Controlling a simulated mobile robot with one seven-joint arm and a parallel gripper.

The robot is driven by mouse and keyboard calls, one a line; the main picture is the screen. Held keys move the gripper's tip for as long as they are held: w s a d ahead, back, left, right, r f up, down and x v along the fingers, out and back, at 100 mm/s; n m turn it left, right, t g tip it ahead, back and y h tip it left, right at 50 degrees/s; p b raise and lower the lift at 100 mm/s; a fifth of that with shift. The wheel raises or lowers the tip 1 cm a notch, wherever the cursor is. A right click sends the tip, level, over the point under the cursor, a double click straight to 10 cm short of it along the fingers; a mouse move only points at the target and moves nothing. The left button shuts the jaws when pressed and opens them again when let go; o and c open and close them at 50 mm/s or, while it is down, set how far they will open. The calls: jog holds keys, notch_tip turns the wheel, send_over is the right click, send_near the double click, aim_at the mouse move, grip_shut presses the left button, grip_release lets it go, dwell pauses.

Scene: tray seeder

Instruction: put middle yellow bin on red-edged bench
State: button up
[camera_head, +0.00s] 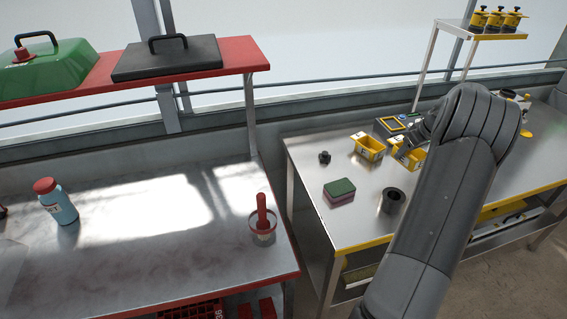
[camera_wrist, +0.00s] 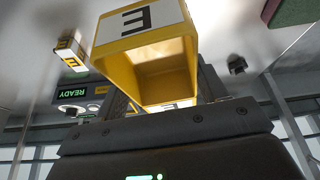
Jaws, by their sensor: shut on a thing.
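My gripper is shut on a yellow bin (camera_wrist: 160,62), which fills the middle of the wrist view, with a white label bearing a dark letter. In the head view the yellow bin beside my wrist (camera_head: 408,153) looks like this one. My arm covers the gripper's fingers there. Another yellow bin (camera_head: 367,147) stands to its left on the yellow-edged bench (camera_head: 362,222). A yellow bin (camera_wrist: 70,52) also shows farther off in the wrist view. The red-edged bench (camera_head: 150,250) is at the left of the head view.
A sponge (camera_head: 339,188), a black cup (camera_head: 393,200) and a dark knob (camera_head: 324,157) stand on the yellow-edged bench. The red-edged bench holds a blue bottle (camera_head: 57,203) and a container with a red handle (camera_head: 263,228). Its middle is clear. A red shelf (camera_head: 240,55) overhangs its back.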

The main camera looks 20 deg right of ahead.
jog(key=w+a+f+n, duration=0.1)
jog(key=w+a, duration=0.6)
jog(key=a, duration=0.7)
jog(key=w+a+f+n+y, duration=0.1)
jog(key=w+a, duration=0.5)
jog(key=a, duration=0.8)
jog(key=w+a+n, duration=0.2)
jog(key=w+a, duration=0.5)
jog(key=a, duration=0.7)
jog(key=s+a+f+n, duration=0.1)
jog(key=s+a, duration=0.2)
jog(key=a, duration=1.1)
jog(key=s+a+n+g+y, duration=0.1)
jog(key=s+a, duration=0.2)
jog(key=a, duration=1.2)
jog(key=s+a+f+n, duration=0.1)
jog(key=s+a, duration=0.1)
jog(key=a, duration=1.2)
jog(key=a+f, duration=0.2)
jog(key=a, duration=0.1)
jog(key=s+a+f, duration=0.1)
jog(key=a+f, duration=0.1)
jog(key=a, duration=0.2)
jog(key=a+f, duration=0.2)
jog(key=a, duration=0.2)
jog(key=shift+s+f, duration=0.2)
jog(key=shift+f, duration=0.05)
jog(key=shift+a+f, duration=0.3)
jog(key=shift+a, duration=0.1)
jog(key=shift+f, duration=1.9)
